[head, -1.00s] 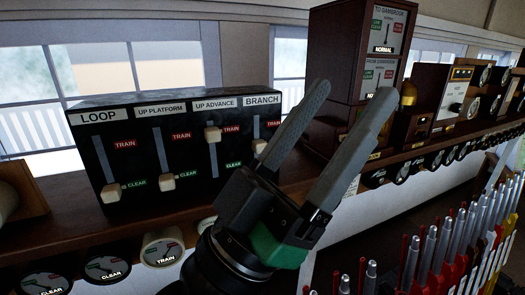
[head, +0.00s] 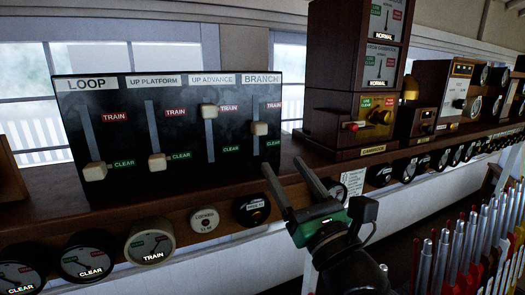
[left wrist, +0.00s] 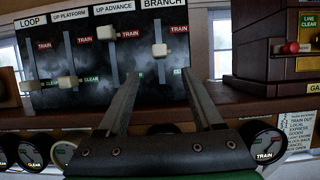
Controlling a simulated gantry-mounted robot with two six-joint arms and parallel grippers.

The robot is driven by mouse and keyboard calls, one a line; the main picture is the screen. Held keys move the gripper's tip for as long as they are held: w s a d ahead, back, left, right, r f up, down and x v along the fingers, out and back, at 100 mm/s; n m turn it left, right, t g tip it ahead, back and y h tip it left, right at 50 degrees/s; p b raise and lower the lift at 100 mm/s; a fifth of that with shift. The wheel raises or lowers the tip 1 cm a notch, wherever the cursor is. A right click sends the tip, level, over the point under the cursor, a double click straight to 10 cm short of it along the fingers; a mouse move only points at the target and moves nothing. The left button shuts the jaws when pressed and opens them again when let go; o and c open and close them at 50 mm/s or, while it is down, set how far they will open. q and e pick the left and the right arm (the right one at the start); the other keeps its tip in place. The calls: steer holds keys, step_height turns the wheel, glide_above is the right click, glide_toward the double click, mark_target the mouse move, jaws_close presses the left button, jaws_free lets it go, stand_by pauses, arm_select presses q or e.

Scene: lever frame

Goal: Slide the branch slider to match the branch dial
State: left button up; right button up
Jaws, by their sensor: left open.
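The black lever box (head: 180,180) carries the branch slider, whose pale knob (head: 260,129) sits about midway in its slot, between the red TRAIN and green CLEAR marks. The left wrist view also shows this knob (left wrist: 160,50). My left gripper (head: 282,165) is open and empty, its fingertips below and in front of the knob, apart from it. In the left wrist view, the fingertips (left wrist: 160,75) point up toward the slot's lower end. A dial reading TRAIN (left wrist: 265,142) is right of the fingers; I cannot tell whether it is the branch dial. My right gripper is not in view.
The loop, up platform and up advance knobs (head: 209,111) stand left of the branch slider. More dials (head: 150,243) line the shelf front. A wooden instrument case (head: 350,130) stands close on the right. Coloured levers (head: 470,240) rise at lower right.

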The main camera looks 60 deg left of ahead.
mark_target(262, 131)
arm_select(q)
steer(key=p+x, duration=0.1)
steer(key=x, duration=0.2)
steer(key=p+x, duration=0.1)
steer(key=x, duration=0.3)
steer(key=p+x, duration=0.1)
steer(key=x, duration=0.3)
steer(key=shift+r+p, duration=0.35)
steer(key=shift+p, duration=0.05)
steer(key=shift+w+a, duration=0.1)
steer(key=shift+a, duration=0.2)
jaws_close()
stand_by(0.6)
